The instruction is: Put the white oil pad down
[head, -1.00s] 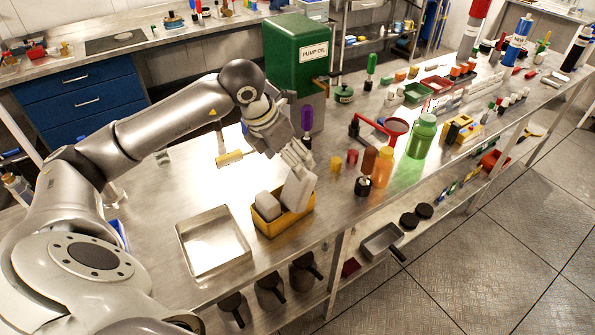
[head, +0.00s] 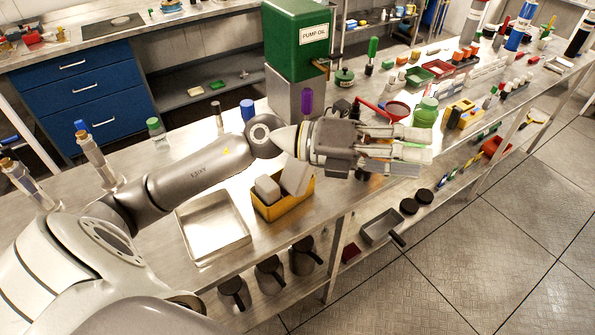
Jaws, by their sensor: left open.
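The white oil pad (head: 296,178) leans tilted in the yellow bin (head: 284,208) near the table's front edge, beside a second pale grey-white block (head: 267,189). Its upper right part is close to or partly behind my left arm. My left gripper (head: 425,150) is open and empty, stretched to the right past the bin, in front of the green jar. It is apart from the pad. My right gripper is not in view.
A shallow metal tray (head: 213,254) stands left of the bin. A green pump oil tank (head: 296,42) stands behind the arm. Dark jugs (head: 270,283) sit on the shelf below.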

